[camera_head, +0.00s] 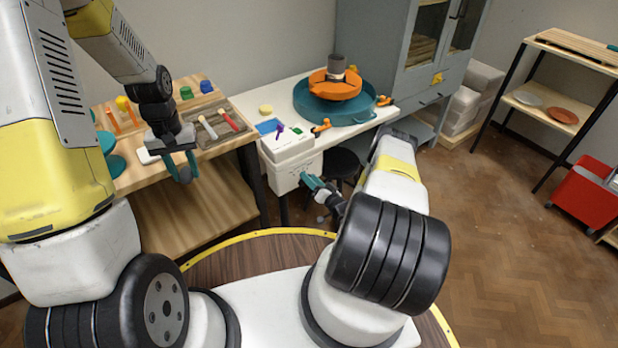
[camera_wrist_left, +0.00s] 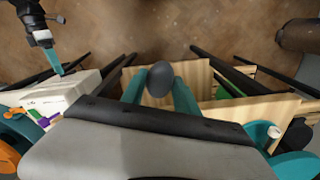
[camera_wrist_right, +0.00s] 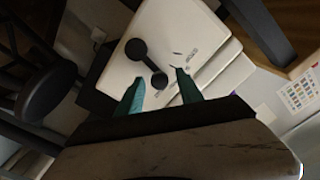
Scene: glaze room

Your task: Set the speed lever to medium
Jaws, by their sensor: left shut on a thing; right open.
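The white control box (camera_head: 292,165) stands at the front of the white table. In the right wrist view its face (camera_wrist_right: 165,30) carries a black lever (camera_wrist_right: 147,64) with a round end at each side and small, unreadable markings. My right gripper (camera_head: 308,182) is open in front of the box. In its wrist view the lever's lower knob shows between the fingertips (camera_wrist_right: 160,80); I cannot tell whether they touch it. My left gripper (camera_head: 182,168) is shut on a dark grey round thing (camera_wrist_left: 160,79), held near the front edge of the wooden table.
The wooden table (camera_head: 140,178) at left holds brushes, small jars and a teal stand. A teal wheel (camera_head: 305,105) with an orange pot is on the white table (camera_head: 385,113). A dark stool (camera_head: 343,163) stands beside the box.

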